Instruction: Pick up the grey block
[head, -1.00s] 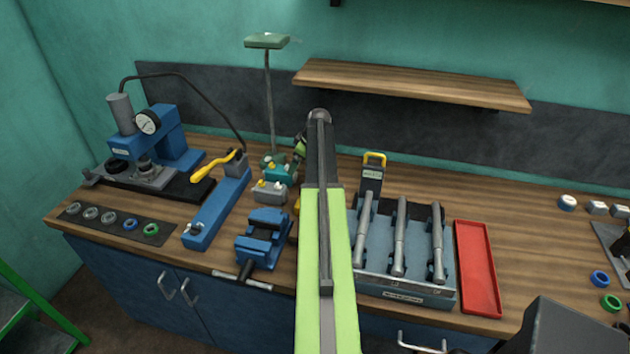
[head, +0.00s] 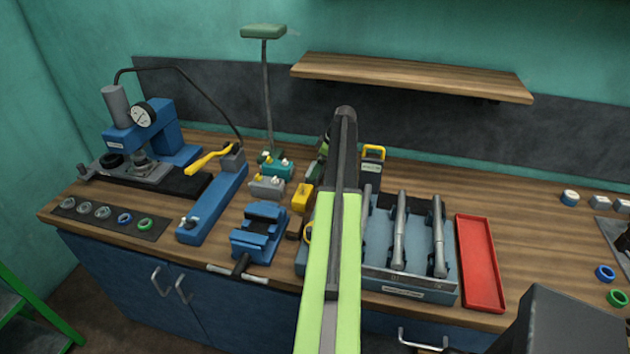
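The grey block (head: 267,187) has small light knobs on top and sits on the wooden bench, left of my arm in the head view. A teal block (head: 279,168) of similar shape stands just behind it, and a yellow block (head: 302,197) stands to its right. My green and dark arm rises through the middle of the view. Part of my gripper end (head: 319,163) shows beside the arm's tip, to the right of the grey block and apart from it. Its fingers are too small and covered to tell whether they are open.
A blue vise (head: 259,234) stands in front of the grey block. A long blue fixture (head: 214,204) with a yellow handle lies to its left. A lamp stand (head: 267,95) rises behind. A blue rack with grey cylinders (head: 408,284) and a red tray (head: 480,262) are at right.

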